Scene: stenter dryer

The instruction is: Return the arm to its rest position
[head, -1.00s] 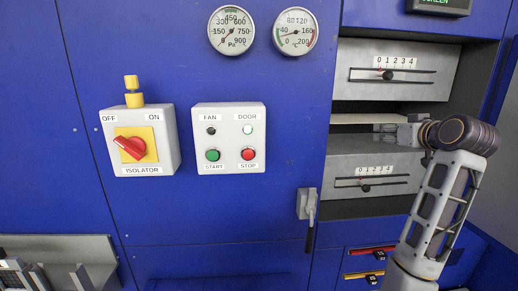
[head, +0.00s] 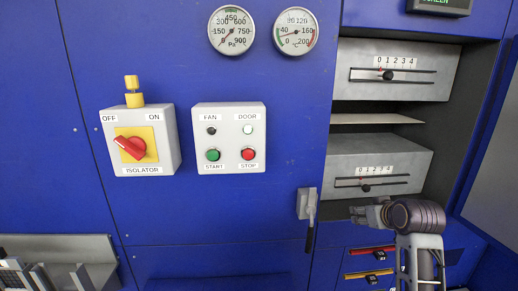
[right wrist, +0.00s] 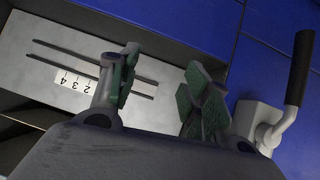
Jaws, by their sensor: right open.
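My right gripper (head: 362,214) is in front of the lower edge of the open bay in the blue machine, just right of the door handle. In the right wrist view its two green-padded fingers (right wrist: 160,92) stand apart with nothing between them. The lower slider panel (head: 380,160) lies behind and above the gripper. My left gripper is not in view.
The grey door handle (head: 308,205) with its black grip (right wrist: 301,65) is close beside the right gripper. Red and yellow handles (head: 372,250) sit below. The isolator (head: 140,140) and the fan and door box (head: 229,138) are further left.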

